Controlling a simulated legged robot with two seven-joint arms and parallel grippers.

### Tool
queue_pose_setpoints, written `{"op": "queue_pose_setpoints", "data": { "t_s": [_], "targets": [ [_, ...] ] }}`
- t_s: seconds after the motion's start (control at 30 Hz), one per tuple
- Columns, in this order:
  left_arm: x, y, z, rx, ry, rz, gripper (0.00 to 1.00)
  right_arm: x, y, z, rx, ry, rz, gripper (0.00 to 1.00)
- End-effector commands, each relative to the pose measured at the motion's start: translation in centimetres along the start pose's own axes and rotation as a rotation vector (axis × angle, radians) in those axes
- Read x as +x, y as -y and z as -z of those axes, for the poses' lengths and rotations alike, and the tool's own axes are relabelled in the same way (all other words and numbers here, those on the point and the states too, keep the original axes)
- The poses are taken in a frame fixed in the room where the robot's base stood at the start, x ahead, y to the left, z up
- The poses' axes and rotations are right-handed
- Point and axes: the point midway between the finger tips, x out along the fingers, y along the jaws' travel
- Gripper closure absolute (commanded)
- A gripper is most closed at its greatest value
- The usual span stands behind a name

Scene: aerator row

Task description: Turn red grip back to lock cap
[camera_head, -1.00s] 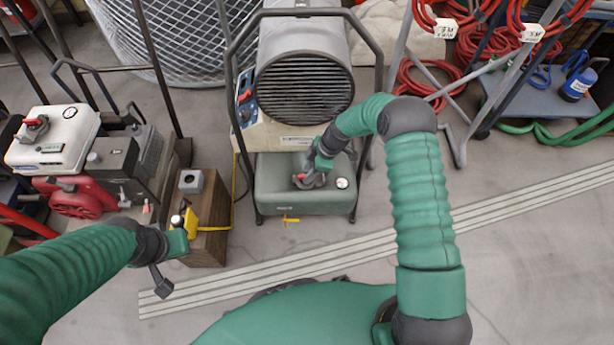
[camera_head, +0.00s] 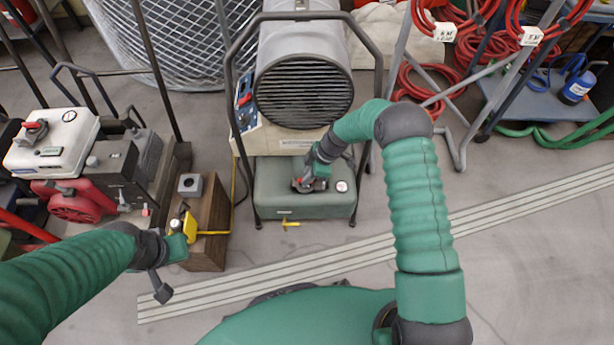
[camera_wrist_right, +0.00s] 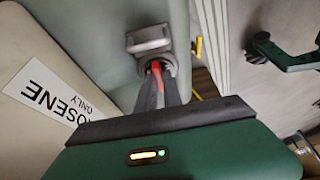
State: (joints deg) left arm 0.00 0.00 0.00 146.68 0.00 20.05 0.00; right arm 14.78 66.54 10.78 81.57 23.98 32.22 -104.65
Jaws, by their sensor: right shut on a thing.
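The green tank (camera_head: 270,205) lies under the round-grilled heater. My right gripper (camera_head: 307,184) reaches down to the cap on its top, and red shows around its fingers. In the right wrist view, the right gripper (camera_wrist_right: 168,90) is shut on the red grip (camera_wrist_right: 156,68), which shows between the narrow fingers. A grey metal fitting (camera_wrist_right: 149,40) sits just beyond it. The cap itself is mostly hidden by the fingers. My left gripper (camera_head: 182,240) is beside the wooden block, close to a yellow object (camera_head: 190,226); whether its jaws are open is unclear.
The heater (camera_head: 303,90) stands inside a dark tube frame (camera_head: 378,120). A label (camera_wrist_right: 50,95) is left of the gripper.

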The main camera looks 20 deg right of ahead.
Motion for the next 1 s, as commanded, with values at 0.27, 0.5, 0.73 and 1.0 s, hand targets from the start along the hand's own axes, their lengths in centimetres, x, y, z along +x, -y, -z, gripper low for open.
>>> {"op": "queue_pose_setpoints", "data": {
  "t_s": [0.27,0.5,0.73,1.0],
  "targets": [
    [-0.9,0.0,0.2,0.000,0.000,0.000,1.00,-0.3,0.0,0.1,0.079,-0.001,-0.035,1.00],
    [-2.4,0.0,0.6,0.000,0.000,0.000,1.00,-0.4,0.1,0.2,0.243,-0.001,-0.103,1.00],
    [-4.0,0.0,1.0,0.000,0.000,0.000,1.00,-0.4,0.2,0.2,0.442,0.000,-0.186,1.00],
    [-6.0,0.0,1.4,0.000,0.000,0.000,1.00,-0.4,0.4,0.4,0.677,0.000,-0.285,1.00]
  ]
}}
